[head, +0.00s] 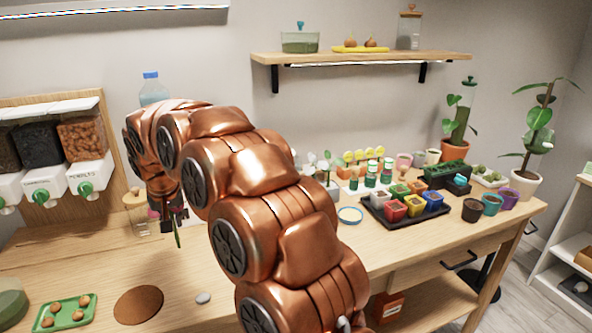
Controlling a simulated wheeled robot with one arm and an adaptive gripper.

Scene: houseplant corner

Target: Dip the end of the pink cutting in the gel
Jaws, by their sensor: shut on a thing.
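My gripper (170,218) hangs above the left part of the bench, partly hidden by my arm. It is shut on a thin cutting, whose green stem (177,238) points down below the fingers. Dark and pinkish bits show beside the fingers; I cannot tell whether they are the cutting's leaves. The stem's end appears clear of the bench top. I cannot pick out the gel for certain. A small glass jar (138,222) with a tan top stands just left of the gripper.
A brown round mat (138,305), a grey pebble-like piece (203,298) and a green tray (64,313) lie at the front left. Dispensers (85,178) stand behind. A black tray (405,225) of coloured pots and a blue ring (350,215) are right of my arm.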

